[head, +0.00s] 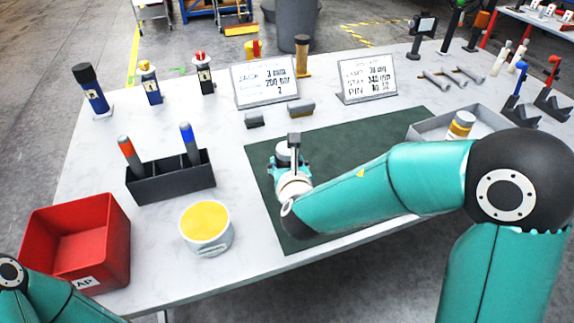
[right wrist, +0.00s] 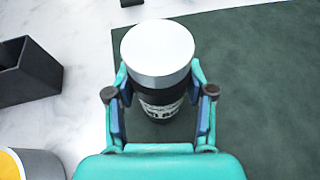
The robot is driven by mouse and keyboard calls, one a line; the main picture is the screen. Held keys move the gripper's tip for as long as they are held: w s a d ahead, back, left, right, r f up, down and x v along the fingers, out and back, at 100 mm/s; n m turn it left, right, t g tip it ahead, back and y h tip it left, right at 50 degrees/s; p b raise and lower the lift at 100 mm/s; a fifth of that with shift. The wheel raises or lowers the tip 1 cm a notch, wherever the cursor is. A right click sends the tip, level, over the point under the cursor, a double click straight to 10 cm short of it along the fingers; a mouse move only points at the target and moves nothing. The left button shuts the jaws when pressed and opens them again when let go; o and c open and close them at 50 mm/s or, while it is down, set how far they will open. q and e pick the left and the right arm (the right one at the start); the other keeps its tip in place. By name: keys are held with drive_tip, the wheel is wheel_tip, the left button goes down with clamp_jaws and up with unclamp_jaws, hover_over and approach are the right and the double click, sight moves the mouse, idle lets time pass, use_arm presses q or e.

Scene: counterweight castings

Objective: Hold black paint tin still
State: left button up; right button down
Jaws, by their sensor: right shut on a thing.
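The black paint tin (right wrist: 158,105) has a pale silver lid and a dark body with a printed label. It stands upright between the blue-padded fingers of my right gripper (right wrist: 160,112), which is shut on its sides. In the head view the tin's lid (head: 284,151) shows just beyond my right gripper (head: 290,165), over the left part of the dark green mat (head: 335,145). My wrist hides most of its body there. Only part of my left arm shows at the lower left corner, and its gripper is out of view.
A yellow-topped tin (head: 206,226) stands left of the mat. A black holder (head: 172,180) with marker-like tools and a red bin (head: 88,245) are further left. A grey tray (head: 430,128) lies at the mat's right. Two sign plates (head: 265,82) stand behind.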

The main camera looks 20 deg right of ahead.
idle(0.3)
drive_tip(key=shift+c, duration=2.1)
unclamp_jaws()
drive_tip(key=shift+f, duration=0.1)
drive_tip(key=v, duration=1.2)
drive_tip(key=shift+b, duration=0.3)
drive_tip(key=shift+s, duration=0.1)
